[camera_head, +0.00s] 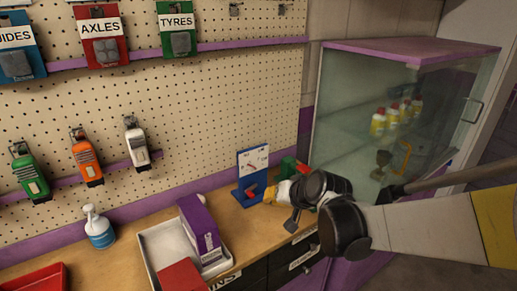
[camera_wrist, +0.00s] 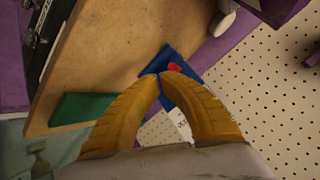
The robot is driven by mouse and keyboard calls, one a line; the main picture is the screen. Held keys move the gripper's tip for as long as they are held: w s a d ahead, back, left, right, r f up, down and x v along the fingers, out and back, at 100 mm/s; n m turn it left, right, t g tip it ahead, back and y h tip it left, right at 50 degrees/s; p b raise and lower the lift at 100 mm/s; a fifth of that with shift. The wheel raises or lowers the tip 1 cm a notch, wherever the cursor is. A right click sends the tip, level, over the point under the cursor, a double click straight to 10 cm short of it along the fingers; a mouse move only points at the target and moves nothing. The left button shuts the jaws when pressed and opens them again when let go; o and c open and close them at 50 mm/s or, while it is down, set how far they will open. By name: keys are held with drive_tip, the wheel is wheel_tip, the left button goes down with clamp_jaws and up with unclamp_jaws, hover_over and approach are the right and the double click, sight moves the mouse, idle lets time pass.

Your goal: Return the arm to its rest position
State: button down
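My gripper (camera_head: 270,196) is at the right end of the wooden workbench (camera_head: 140,240), beside a blue stand (camera_head: 250,188) with a white dial card and a red part. In the wrist view my gripper (camera_wrist: 159,75) shows two curved yellow fingers with their tips together and nothing visible between them. The blue stand (camera_wrist: 186,62) shows just beyond the fingertips there, partly hidden by them. My arm comes in from the right in the head view, bent at dark joints.
A green block (camera_wrist: 82,108) lies near the fingers. A glass cabinet (camera_head: 345,125) with bottles stands right. On the bench are a white tray (camera_head: 152,256) with a purple box (camera_head: 200,228), a spray bottle (camera_head: 99,232) and a red tray (camera_head: 42,280). A pegboard (camera_head: 220,110) rises behind.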

drive_tip(key=s+d+r+h, duration=0.1)
drive_tip(key=s+d, duration=0.4)
drive_tip(key=s, duration=0.3)
drive_tip(key=s+d+r+h, duration=0.1)
drive_tip(key=s+d+h, duration=0.1)
drive_tip(key=s+d, duration=0.3)
drive_tip(key=s+d+r+g+h, duration=0.1)
drive_tip(key=s+d+h, duration=0.1)
drive_tip(key=s+d, duration=0.4)
drive_tip(key=s, duration=0.5)
drive_tip(key=shift+s+r+n, duration=0.3)
drive_tip(key=shift+s+r, duration=0.05)
drive_tip(key=shift+s, duration=0.05)
drive_tip(key=shift+a, duration=0.1)
